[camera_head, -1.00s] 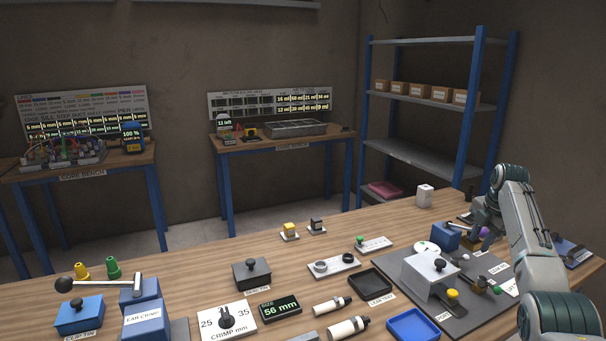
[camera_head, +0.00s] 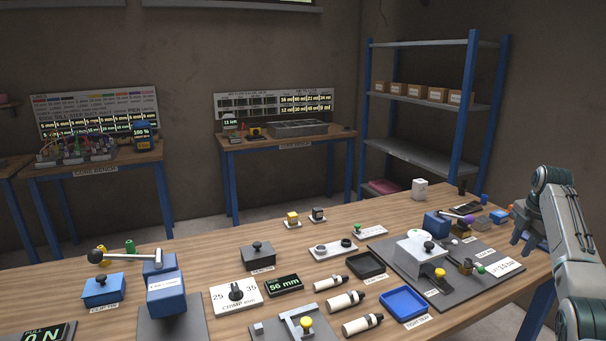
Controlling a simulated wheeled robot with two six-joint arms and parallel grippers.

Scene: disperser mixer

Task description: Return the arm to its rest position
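My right arm comes in from the right edge. Its gripper (camera_head: 518,236) hangs at the right end of the wooden table (camera_head: 210,262), beside the grey mat (camera_head: 473,284) and apart from the white block machine (camera_head: 413,256) on it. Nothing shows held in it, but the fingers are too small to tell whether they are open or shut. A blue block (camera_head: 436,224) and a purple-topped item (camera_head: 469,218) stand left of the gripper. My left gripper is not in view.
A blue-framed shelf (camera_head: 463,130) stands behind. Free floor shows past the table's right edge.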

